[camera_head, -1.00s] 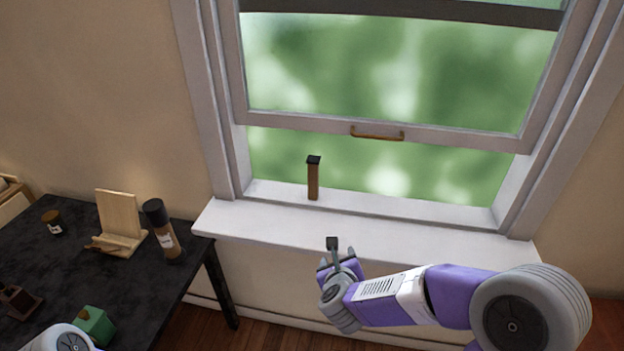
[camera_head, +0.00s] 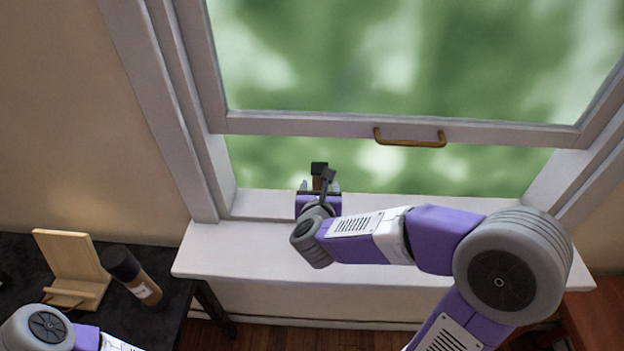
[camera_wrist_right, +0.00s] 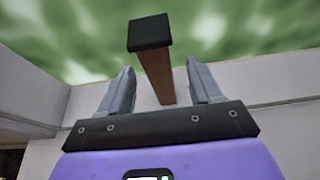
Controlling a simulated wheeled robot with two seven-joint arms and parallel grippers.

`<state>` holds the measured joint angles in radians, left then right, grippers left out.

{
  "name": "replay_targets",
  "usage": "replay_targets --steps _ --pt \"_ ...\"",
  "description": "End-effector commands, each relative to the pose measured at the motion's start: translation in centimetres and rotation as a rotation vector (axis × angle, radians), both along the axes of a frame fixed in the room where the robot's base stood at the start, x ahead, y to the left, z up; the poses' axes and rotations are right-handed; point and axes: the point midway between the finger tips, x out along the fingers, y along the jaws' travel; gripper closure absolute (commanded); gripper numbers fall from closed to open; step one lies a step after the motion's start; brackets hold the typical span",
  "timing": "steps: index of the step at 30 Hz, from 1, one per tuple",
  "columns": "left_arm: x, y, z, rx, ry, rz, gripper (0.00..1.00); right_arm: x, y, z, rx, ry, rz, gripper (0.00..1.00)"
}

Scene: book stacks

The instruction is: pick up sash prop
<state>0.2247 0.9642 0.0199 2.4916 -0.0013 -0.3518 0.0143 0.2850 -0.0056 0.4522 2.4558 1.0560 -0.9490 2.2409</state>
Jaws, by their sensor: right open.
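The sash prop is a short upright brown wooden post with a black cap. It stands on the white window sill (camera_head: 250,262) under the raised sash, apart from the sash rail. In the head view only its top (camera_head: 319,168) shows; my right gripper hides the rest. In the right wrist view the prop (camera_wrist_right: 155,70) rises between my fingers. My right gripper (camera_head: 319,187) is open, its fingers reaching to either side of the prop. In the wrist view the right gripper (camera_wrist_right: 161,90) has a gap on both sides of the post. My left gripper is out of view.
The raised sash has a brass handle (camera_head: 410,138) on its lower rail. A dark table (camera_head: 20,270) at the left holds a wooden stand (camera_head: 72,262) and a dark-capped bottle (camera_head: 133,275). The sill is clear right of the prop.

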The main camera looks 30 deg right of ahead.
Motion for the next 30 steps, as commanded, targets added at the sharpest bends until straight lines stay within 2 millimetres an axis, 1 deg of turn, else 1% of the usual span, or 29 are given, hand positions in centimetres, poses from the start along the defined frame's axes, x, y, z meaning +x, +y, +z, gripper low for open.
replay_targets --steps 1,5,9,13,16,22,23,30 --pt "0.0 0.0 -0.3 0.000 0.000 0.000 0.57 0.5 -0.4 -0.5 0.002 0.003 -0.002 0.36" --pt "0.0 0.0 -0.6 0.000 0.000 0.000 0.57 1.6 -0.9 -1.4 0.001 0.004 -0.002 0.36" --pt "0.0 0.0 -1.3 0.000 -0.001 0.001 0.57 3.2 -1.6 -2.8 0.001 0.005 -0.001 0.36" --pt "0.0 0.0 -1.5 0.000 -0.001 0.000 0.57 4.5 -2.4 -3.3 0.002 0.002 0.000 0.36" --pt "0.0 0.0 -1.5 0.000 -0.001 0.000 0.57 4.9 -2.6 -3.4 0.002 0.003 0.000 0.36" --pt "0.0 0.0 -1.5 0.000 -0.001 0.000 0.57 4.9 -2.6 -3.3 0.001 0.002 0.001 0.36" --pt "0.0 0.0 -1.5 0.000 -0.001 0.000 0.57 4.9 -2.6 -3.3 0.001 0.002 0.001 0.39" --pt "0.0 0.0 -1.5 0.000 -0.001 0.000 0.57 4.9 -2.6 -3.3 0.001 0.002 0.001 0.76"
